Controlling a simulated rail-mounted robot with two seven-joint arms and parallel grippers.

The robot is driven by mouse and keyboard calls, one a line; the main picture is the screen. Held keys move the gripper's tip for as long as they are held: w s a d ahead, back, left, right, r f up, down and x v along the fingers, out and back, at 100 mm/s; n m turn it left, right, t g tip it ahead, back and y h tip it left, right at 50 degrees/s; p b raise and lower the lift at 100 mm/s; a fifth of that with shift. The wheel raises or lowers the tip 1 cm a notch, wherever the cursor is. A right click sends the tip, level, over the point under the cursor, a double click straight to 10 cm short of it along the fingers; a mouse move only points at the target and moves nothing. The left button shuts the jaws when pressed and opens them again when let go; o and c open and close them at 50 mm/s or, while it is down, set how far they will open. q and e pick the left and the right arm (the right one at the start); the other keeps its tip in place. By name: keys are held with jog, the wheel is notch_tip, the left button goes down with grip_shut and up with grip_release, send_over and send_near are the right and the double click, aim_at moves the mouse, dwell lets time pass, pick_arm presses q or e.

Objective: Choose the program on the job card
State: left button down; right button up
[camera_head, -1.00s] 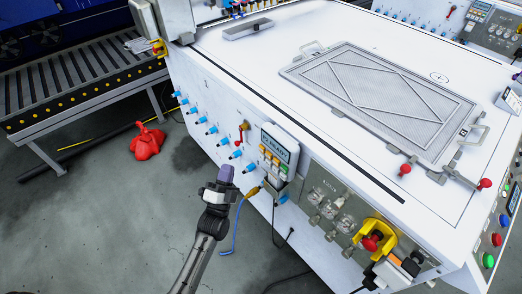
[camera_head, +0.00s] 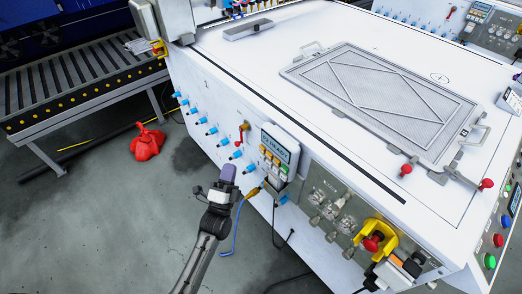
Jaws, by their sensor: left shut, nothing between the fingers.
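A small control unit with a display (camera_head: 277,148) is fixed to the near side of the white machine. Orange and yellow buttons (camera_head: 267,156) and green buttons (camera_head: 283,171) sit below its screen, whose text is too small to read surely. My left gripper (camera_head: 227,174) is shut and empty, pointing up, to the left of the unit and apart from it in the picture. I cannot make out a job card for certain.
Blue fittings (camera_head: 212,130) and a red-handled valve (camera_head: 243,127) line the machine's side. A yellow-backed red emergency button (camera_head: 373,242) sits lower right. A framed plate (camera_head: 380,100) lies on top. A roller conveyor (camera_head: 75,85) and red bag (camera_head: 147,143) are at left.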

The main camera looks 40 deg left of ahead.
aim_at(262, 149)
pick_arm(q)
jog(key=w+d+b, duration=0.2)
jog(key=w+b, duration=0.1)
jog(key=w, duration=0.5)
jog(key=shift+s, duration=0.1)
dwell(0.8)
dwell(0.7)
jog(key=shift+w+d, duration=0.1)
jog(key=shift+w, duration=0.2)
dwell(0.5)
jog(key=shift+w+d, duration=0.1)
jog(key=shift+w, duration=0.15)
dwell(0.5)
